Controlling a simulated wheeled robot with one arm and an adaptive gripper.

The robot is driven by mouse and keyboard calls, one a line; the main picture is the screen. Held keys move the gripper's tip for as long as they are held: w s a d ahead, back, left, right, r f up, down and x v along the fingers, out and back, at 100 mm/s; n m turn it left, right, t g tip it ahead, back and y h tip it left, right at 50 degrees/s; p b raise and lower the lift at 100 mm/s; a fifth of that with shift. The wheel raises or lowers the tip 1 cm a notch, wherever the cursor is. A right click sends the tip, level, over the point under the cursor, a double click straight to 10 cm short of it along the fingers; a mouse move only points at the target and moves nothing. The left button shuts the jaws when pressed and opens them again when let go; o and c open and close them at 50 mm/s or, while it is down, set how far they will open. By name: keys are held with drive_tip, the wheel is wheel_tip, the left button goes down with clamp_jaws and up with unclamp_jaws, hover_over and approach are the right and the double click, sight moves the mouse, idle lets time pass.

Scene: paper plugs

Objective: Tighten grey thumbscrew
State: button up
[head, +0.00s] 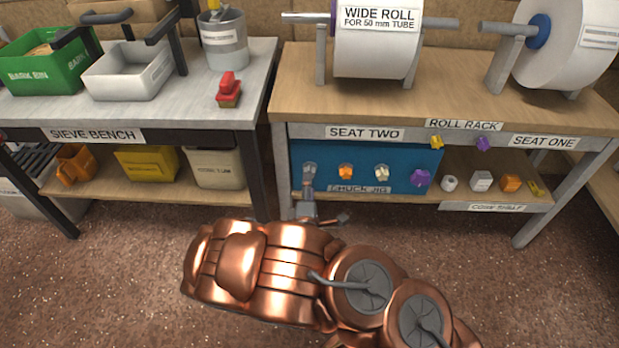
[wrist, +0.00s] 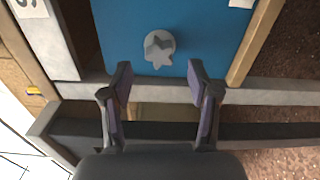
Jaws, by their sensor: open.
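The grey thumbscrew (wrist: 160,49) is a star-shaped knob on a round grey base, set in the blue panel of the chuck jig (wrist: 208,35). In the head view the grey thumbscrew (head: 309,169) is the leftmost in a row on the panel (head: 320,152). My gripper (wrist: 159,76) is open and empty, its two purple-padded fingers apart. In the wrist view the knob lies just beyond the fingertips, centred between them and apart from both. In the head view my gripper (head: 322,213) is small and partly hidden by my copper arm.
An orange knob (head: 346,171), a cream knob (head: 381,172) and a purple knob (head: 420,177) sit to the right on the panel. A shelf (head: 465,198) right of it holds several small plugs. Grey frame bars (wrist: 265,92) cross below the panel.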

drive_tip(key=shift+w, duration=0.1)
idle(0.4)
drive_tip(key=shift+w+b, duration=0.6)
drive_tip(key=shift+w, duration=1.3)
drive_tip(key=c, duration=1.1)
drive_tip(key=shift+c, duration=0.2)
